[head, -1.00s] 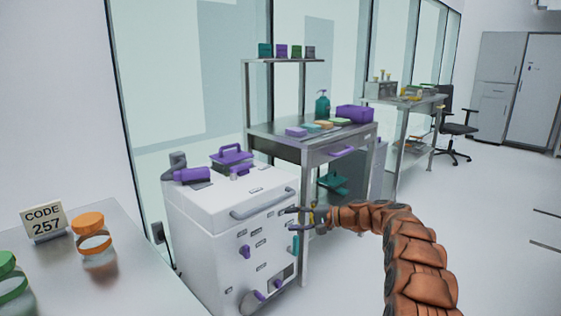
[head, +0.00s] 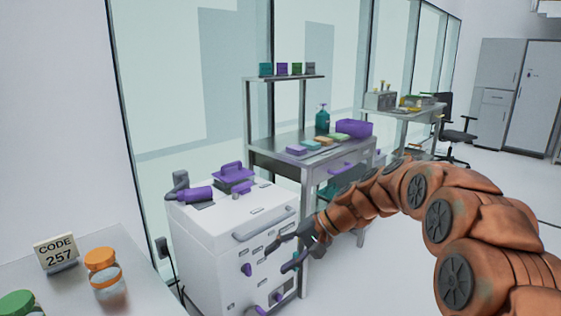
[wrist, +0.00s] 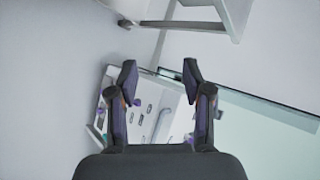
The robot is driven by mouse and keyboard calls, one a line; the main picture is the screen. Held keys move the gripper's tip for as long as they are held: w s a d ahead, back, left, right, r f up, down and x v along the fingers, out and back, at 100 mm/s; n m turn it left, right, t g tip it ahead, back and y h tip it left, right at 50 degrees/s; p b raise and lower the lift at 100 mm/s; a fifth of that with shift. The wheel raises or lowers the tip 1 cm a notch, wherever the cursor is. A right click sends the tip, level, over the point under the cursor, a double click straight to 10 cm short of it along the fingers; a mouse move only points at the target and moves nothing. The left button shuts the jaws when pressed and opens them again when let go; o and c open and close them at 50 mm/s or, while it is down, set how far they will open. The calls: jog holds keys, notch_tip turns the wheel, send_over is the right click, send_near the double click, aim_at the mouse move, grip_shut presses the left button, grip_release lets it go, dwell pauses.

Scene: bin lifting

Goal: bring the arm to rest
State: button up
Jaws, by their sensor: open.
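My gripper (head: 275,257) is open and empty at the end of my orange-brown segmented arm. In the head view it appears in front of the white cabinet machine (head: 212,237), below its grey handle bar. I cannot tell how far it is from the cabinet front. In the wrist view the two dark fingers of my gripper (wrist: 158,78) stand apart with nothing between them. The white machine (wrist: 160,112) shows behind the fingers there, turned on its side.
A metal bench (head: 268,148) with a purple bin (head: 354,128) and a teal bottle (head: 322,118) stands behind the machine. At lower left, a table holds an orange-lidded jar (head: 103,272) and a "CODE 257" sign (head: 56,252).

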jog(key=s+d+r+h+p, duration=0.2)
jog(key=s+d, duration=0.4)
jog(key=s, duration=0.6)
jog(key=s+d+r+n+g+h+p, duration=0.1)
jog(key=s+d+h+p, duration=0.3)
jog(key=s, duration=0.9)
jog(key=s+d+r+n+h+p, duration=0.1)
jog(key=s+d+r+h+p, duration=0.2)
jog(key=s, duration=0.9)
jog(key=d+r+p, duration=0.1)
jog(key=d+p, duration=0.2)
jog(key=d, duration=0.2)
jog(key=shift+s+g+h+p, duration=0.3)
jog(key=shift+g+h, duration=0.1)
